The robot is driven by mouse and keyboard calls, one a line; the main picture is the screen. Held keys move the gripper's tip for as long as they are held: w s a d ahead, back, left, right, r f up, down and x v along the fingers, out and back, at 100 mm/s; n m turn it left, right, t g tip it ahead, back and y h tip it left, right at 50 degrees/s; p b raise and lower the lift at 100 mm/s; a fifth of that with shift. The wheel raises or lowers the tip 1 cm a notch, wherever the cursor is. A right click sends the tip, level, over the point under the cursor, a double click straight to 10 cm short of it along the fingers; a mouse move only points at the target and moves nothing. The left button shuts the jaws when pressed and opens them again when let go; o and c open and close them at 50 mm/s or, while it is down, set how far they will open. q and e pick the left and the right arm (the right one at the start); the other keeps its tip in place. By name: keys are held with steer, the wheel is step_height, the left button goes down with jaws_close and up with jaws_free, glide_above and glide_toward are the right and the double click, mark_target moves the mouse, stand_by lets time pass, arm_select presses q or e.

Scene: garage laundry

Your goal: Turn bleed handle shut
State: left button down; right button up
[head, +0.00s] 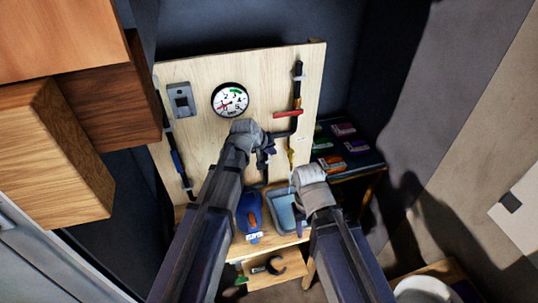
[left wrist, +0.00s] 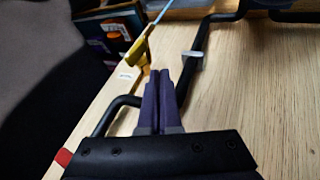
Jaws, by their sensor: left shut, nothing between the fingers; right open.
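A yellow handle (head: 290,152) sits low on the pipework at the right of the wooden board; it also shows in the left wrist view (left wrist: 142,46), beside a small white label. A red lever (head: 287,114) lies roughly level above it, and its tip shows in the left wrist view (left wrist: 63,157). I cannot read which is the bleed handle. My left gripper (head: 267,146) is shut and empty, left of the yellow handle; its fingers (left wrist: 159,75) are together and apart from that handle. My right gripper (head: 299,222) is open, low by the blue tub, its fingers partly hidden.
A round gauge (head: 230,99) and a grey switch box (head: 181,100) are on the board (head: 200,75). Below stand a blue container (head: 249,215) and a light-blue tub (head: 283,208). A dark shelf with coloured packs (head: 343,129) is at the right. Wooden cabinets (head: 60,140) crowd the left.

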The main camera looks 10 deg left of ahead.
mark_target(290, 155)
arm_select(q)
steer(key=shift+w+d+f+b, duration=0.45)
steer(key=shift+w+d+f, duration=0.2)
steer(key=shift+d, duration=0.15)
steer(key=shift+w+d+f+b, duration=0.45)
steer(key=shift+w+d+f, duration=0.15)
steer(key=shift+d, duration=0.25)
steer(key=shift+w+d+f+b, duration=0.45)
steer(key=shift+w+d+f, duration=0.2)
steer(key=shift+d, duration=0.15)
arm_select(e)
steer(key=shift+f, duration=1.9)
steer(key=shift+r, duration=0.15)
arm_select(q)
steer(key=shift+d+r+y+p, duration=0.1)
steer(key=shift+d+y+p, duration=0.15)
steer(key=shift+p, duration=0.2)
arm_select(e)
steer(key=shift+r, duration=0.3)
